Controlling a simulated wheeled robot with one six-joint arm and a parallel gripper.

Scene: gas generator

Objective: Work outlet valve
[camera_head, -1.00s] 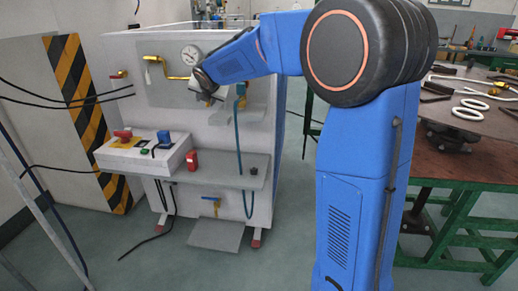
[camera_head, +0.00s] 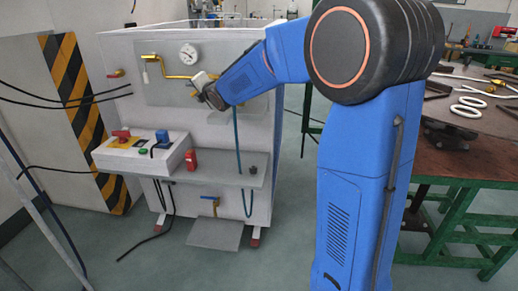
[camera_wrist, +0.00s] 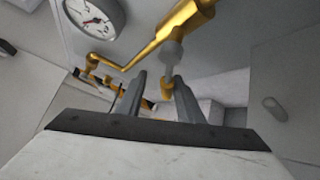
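The generator's front panel carries brass pipework (camera_head: 176,77) below a round gauge (camera_head: 188,54). My gripper (camera_head: 200,82) is at the right end of this pipework. In the wrist view, my gripper (camera_wrist: 158,95) has its two grey fingers apart. A pale, tapered handle-like piece (camera_wrist: 170,52) and a small brass fitting (camera_wrist: 167,88) show between and beyond the fingertips. I cannot tell whether they touch. The brass pipe (camera_wrist: 150,48) runs above the fingers. No valve is labelled, so I cannot tell which is the outlet valve. A blue-handled valve (camera_head: 211,199) sits low on the front.
The gauge (camera_wrist: 95,18) is close at upper left in the wrist view. A control box (camera_head: 145,152) and red item (camera_head: 191,160) stand on the lower shelf (camera_head: 225,175). A green-framed workbench (camera_head: 470,165) stands at right.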

